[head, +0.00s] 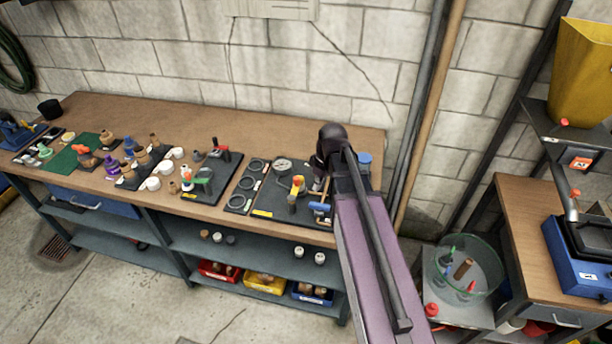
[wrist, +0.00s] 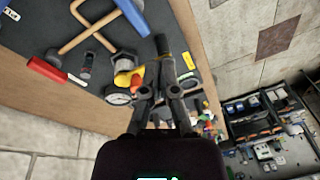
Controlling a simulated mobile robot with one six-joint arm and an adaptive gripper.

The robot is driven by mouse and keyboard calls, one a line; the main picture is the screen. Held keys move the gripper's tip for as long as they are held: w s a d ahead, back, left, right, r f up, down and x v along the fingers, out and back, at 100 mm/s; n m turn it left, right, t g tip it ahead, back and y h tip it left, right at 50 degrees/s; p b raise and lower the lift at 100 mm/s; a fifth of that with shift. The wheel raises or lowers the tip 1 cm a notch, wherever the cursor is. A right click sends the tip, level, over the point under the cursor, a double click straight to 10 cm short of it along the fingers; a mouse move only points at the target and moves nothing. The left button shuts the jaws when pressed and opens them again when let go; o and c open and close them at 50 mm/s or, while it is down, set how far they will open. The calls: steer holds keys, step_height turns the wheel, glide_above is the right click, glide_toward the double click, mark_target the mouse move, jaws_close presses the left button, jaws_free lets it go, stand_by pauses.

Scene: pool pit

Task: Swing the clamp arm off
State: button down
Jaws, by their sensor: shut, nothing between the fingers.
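In the head view my gripper (head: 325,186) is mostly hidden behind my wrist, over the right end of the long bench. In the wrist view my gripper (wrist: 164,92) has its dark fingers together, with nothing held. A dark bar (wrist: 162,46) shows just beyond the fingertips; I cannot tell whether it is the clamp arm or whether they touch. A yellow part (wrist: 137,79) and a hex nut (wrist: 123,62) sit beside the fingers. The yellow part also shows in the head view (head: 297,184), on a dark board (head: 278,212).
The block wall (head: 290,60) rises behind. A glass bowl (head: 468,266) stands at right.

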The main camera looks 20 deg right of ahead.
steer(key=w+d+r+n+t+y+p, duration=0.1)
steer(key=w+d+r+n, duration=0.2)
steer(key=w+d+n, duration=0.3)
steer(key=shift+w+d+n+y+p, duration=0.15)
steer(key=shift+w+n+y+p, duration=0.25)
steer(key=shift+w, duration=0.55)
steer(key=shift+f, duration=0.25)
steer(key=b, duration=1)
glide_toward(300, 185)
steer(key=shift+x, duration=2.75)
steer(key=shift+w, duration=0.1)
